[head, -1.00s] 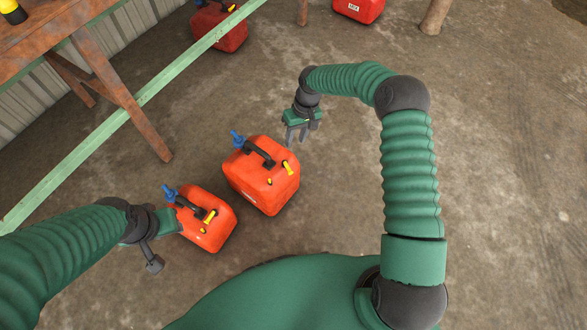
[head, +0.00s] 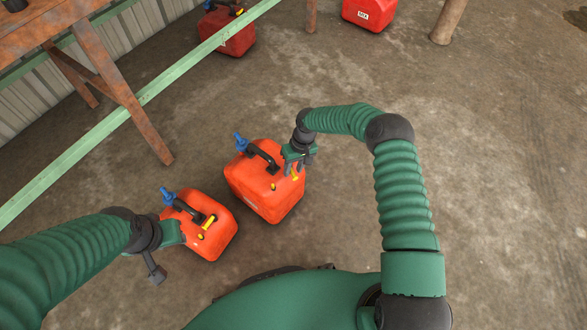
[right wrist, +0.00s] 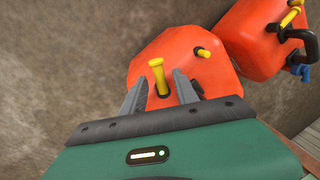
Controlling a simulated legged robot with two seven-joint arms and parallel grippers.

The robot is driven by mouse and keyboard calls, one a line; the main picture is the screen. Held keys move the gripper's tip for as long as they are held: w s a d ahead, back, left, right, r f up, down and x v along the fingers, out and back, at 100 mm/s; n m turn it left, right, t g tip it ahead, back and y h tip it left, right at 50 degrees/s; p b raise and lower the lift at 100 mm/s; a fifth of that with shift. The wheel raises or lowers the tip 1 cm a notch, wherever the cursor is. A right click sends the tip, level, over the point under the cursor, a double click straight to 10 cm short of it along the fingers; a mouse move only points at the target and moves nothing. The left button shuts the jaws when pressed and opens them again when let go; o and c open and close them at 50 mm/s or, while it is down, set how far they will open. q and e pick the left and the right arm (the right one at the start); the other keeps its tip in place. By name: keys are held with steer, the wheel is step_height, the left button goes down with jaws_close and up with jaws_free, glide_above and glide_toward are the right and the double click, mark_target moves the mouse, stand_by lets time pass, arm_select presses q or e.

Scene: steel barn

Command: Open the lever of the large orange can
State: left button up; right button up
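The large orange can (head: 262,190) stands on the floor in the middle of the head view, with a black handle and blue spout on top. Its yellow lever (right wrist: 157,76) rises from a dark hole in the top. My right gripper (head: 294,170) is over the can's right top edge. In the right wrist view its open fingers (right wrist: 160,84) stand on either side of the lever, with gaps showing; the lever's lower end is in view. My left gripper (head: 181,233) is at the left side of the smaller orange can (head: 213,240); its fingertips are hidden.
The smaller can stands close to the large can's left. More red cans (head: 228,33) and (head: 368,12) stand at the back. A green rail (head: 120,112) and a wooden table (head: 112,70) are at the left. The floor on the right is clear.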

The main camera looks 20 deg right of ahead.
jaws_close()
steer(key=n, duration=0.1)
steer(key=n+b, duration=0.1)
steer(key=n, duration=0.1)
steer(key=shift+w+d+f+g, duration=0.2)
steer(key=shift+d+g, duration=0.1)
steer(key=shift+d, duration=0.05)
steer(key=shift+w+d+r+n+b, duration=0.15)
steer(key=shift+n+b, duration=0.35)
steer(key=shift+n, duration=0.6)
steer(key=shift+o, duration=0.4)
jaws_free()
